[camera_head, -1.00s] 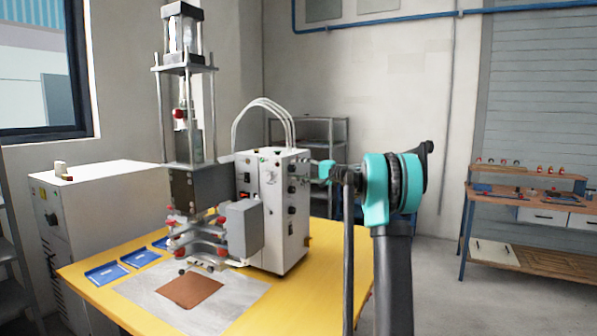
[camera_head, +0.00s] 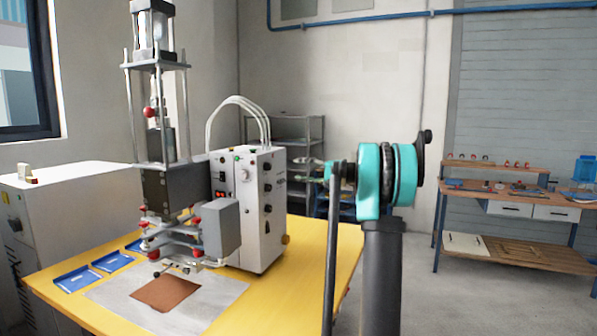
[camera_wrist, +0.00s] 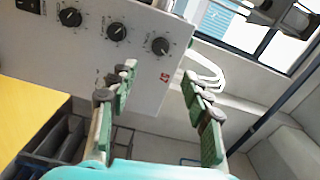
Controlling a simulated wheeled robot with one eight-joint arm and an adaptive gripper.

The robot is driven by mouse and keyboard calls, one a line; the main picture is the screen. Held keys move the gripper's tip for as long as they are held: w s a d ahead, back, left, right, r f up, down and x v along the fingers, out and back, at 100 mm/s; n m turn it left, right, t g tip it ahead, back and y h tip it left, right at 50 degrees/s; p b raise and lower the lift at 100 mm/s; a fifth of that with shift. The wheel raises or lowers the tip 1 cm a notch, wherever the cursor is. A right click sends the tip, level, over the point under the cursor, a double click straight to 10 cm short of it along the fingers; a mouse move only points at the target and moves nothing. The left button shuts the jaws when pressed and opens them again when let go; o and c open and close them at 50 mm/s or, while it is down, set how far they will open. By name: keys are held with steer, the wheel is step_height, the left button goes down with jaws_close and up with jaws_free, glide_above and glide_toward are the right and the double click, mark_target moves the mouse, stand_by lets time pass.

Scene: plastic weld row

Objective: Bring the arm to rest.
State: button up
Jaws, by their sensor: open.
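My gripper (camera_wrist: 160,110) shows in the wrist view with its two green-padded fingers spread apart and nothing between them. Beyond the fingers is the white control box (camera_wrist: 90,45) with black knobs. In the head view my teal and black arm stands right of the yellow table (camera_head: 310,262), with my gripper (camera_head: 308,168) partly seen near the right side of the control box (camera_head: 262,215). Whether it touches the box cannot be told.
The welding press (camera_head: 165,185) stands on the table, with a brown sheet (camera_head: 165,293) and blue trays (camera_head: 75,279) before it. A grey shelf (camera_head: 290,130) stands behind. A wooden workbench (camera_head: 520,200) is at the right, with open floor between.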

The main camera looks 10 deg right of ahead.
steer(key=s+a+f+n+g+h, duration=0.1)
steer(key=s+a+f+g+h, duration=0.15)
steer(key=s+a+f, duration=0.55)
steer(key=s+a+f+n+g+h, duration=0.15)
steer(key=s+a+f+h, duration=0.3)
steer(key=s+f, duration=0.75)
steer(key=s+d+f+n+g+h, duration=0.1)
steer(key=s+d+f+h, duration=0.1)
steer(key=s+f, duration=0.8)
steer(key=s+d+f+n+g+h, duration=0.1)
steer(key=s+f+h, duration=0.4)
steer(key=s+f, duration=0.5)
steer(key=s+d+n, duration=0.1)
steer(key=s+d, duration=0.1)
steer(key=s, duration=0.6)
steer(key=shift+s+d+h, duration=0.15)
steer(key=shift+d+h, duration=0.15)
steer(key=shift+d, duration=0.05)
